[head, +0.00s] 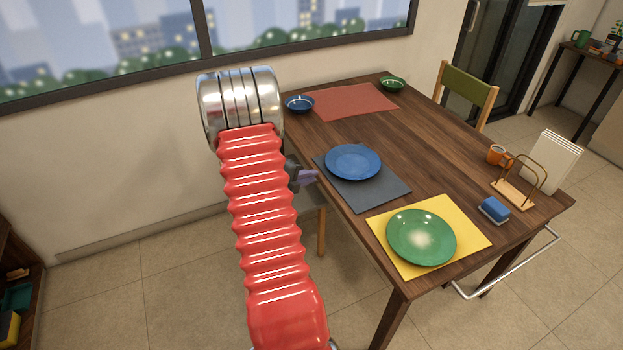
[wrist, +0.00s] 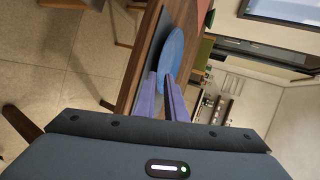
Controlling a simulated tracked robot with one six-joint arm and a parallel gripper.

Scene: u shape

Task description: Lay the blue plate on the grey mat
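The blue plate (head: 353,160) lies flat on the grey mat (head: 385,193), toward the mat's far part, and covers much of it. My gripper (head: 312,176), with purple fingers, is at the left edge of the table, just left of the plate. In the head view its fingertips look apart from the plate's rim. In the wrist view the two fingers (wrist: 161,76) have a narrow gap between them, and the plate (wrist: 172,50) is just beyond the tips. No plate edge is clearly held between them.
A green plate (head: 421,237) lies on a yellow mat (head: 468,234) at the near end. A red mat (head: 350,102), blue bowl (head: 299,104) and green bowl (head: 393,84) are at the far end. An orange mug (head: 496,154), rack (head: 514,193) and blue-topped dish (head: 493,209) stand right.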

